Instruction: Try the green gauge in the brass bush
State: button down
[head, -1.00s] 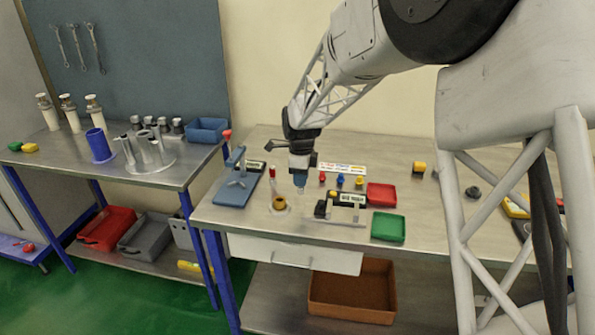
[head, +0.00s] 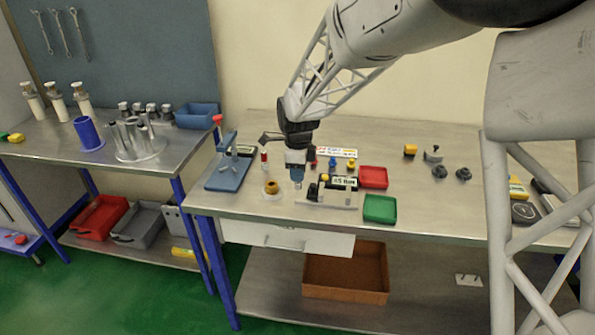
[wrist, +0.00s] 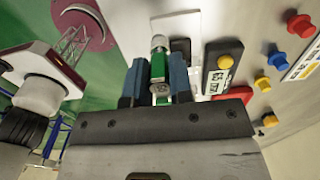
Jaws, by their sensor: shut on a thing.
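My gripper (wrist: 157,88) is shut on the green gauge (wrist: 158,66), which sits between its blue fingers in the wrist view. A silvery round end (wrist: 160,42) shows beyond the green part. In the head view my gripper (head: 297,184) is low over the right-hand bench, and the gauge in it is too small to make out. The brass bush (head: 271,187) stands on a pale round base just left of my gripper, apart from it. I cannot make out the bush in the wrist view.
A display block with a yellow button (head: 343,182) is close on the right; it also shows in the wrist view (wrist: 222,68). A red-topped post (head: 264,157) and a blue stand (head: 229,172) are left. Red (head: 373,177) and green (head: 380,208) trays lie further right.

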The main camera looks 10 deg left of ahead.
jog(key=shift+a, duration=0.1)
dwell(0.3)
jog(key=w+a+r, duration=0.2)
jog(key=a+r, duration=0.2)
jog(key=a, duration=0.4)
jog(key=shift+a+r, duration=0.2)
jog(key=shift+r, duration=0.2)
jog(key=shift+w, duration=0.1)
jog(key=shift+f, duration=0.25)
jog(key=shift+f, duration=2.45)
jog(key=shift+f, duration=0.45)
dwell(1.1)
jog(key=shift+r, duration=0.35)
dwell(1.7)
